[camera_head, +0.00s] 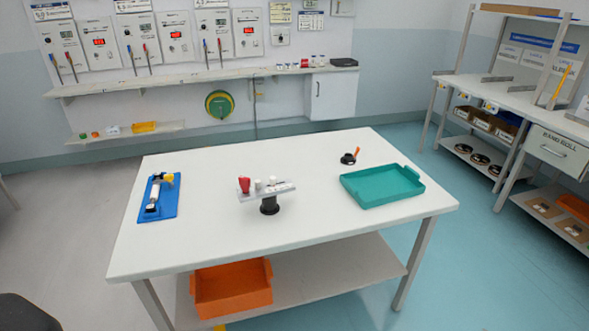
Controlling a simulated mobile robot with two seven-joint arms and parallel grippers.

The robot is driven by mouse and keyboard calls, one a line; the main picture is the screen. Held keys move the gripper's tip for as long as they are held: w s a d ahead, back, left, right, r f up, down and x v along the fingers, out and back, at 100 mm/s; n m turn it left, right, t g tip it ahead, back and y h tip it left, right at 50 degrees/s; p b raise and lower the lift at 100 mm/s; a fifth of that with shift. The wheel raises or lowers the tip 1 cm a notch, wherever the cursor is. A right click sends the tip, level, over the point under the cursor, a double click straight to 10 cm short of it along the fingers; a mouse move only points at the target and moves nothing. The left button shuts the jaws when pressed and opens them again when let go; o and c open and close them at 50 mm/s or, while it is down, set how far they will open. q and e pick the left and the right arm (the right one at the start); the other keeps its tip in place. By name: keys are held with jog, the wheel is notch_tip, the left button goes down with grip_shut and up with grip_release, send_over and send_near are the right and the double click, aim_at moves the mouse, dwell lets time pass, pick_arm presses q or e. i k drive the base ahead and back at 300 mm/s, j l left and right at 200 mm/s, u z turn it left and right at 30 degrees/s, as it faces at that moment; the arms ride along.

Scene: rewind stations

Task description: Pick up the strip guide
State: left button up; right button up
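No part in view is clearly recognisable as the strip guide. On the white table (200,245), a blue plate (146,209) at the left bears a white and black tool with a yellow part (154,192). In the middle, a grey bar-shaped fixture (282,190) with a red knob (244,184) and white cylindrical parts stands on a black round pedestal (269,206). At the back right lies a small black round item with an orange tip (349,158). Neither of my grippers is in view.
A teal tray (382,200), seemingly empty, lies at the table's right. An orange bin (232,290) sits on the lower shelf. A wall shelf (200,80) is behind, and a workbench (525,105) stands at the right. Floor around the table is mostly clear.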

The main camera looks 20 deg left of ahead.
aim_at(268, 193)
jog(key=j+z, duration=0.15)
jog(key=j, duration=0.3)
jog(key=k+j+z, duration=0.1)
jog(key=j, duration=0.35)
jog(key=j+z, duration=0.15)
jog(key=j, duration=0.35)
jog(key=k+j+z, duration=0.15)
jog(key=j, duration=0.25)
jog(key=k+j+z, duration=0.1)
jog(key=j, duration=0.35)
jog(key=k+j+z, duration=0.15)
jog(key=j, duration=0.25)
jog(key=k+j+z, duration=0.1)
jog(key=j, duration=0.35)
jog(key=k+j+z, duration=0.15)
jog(key=k+j, duration=0.1)
jog(key=j, duration=0.1)
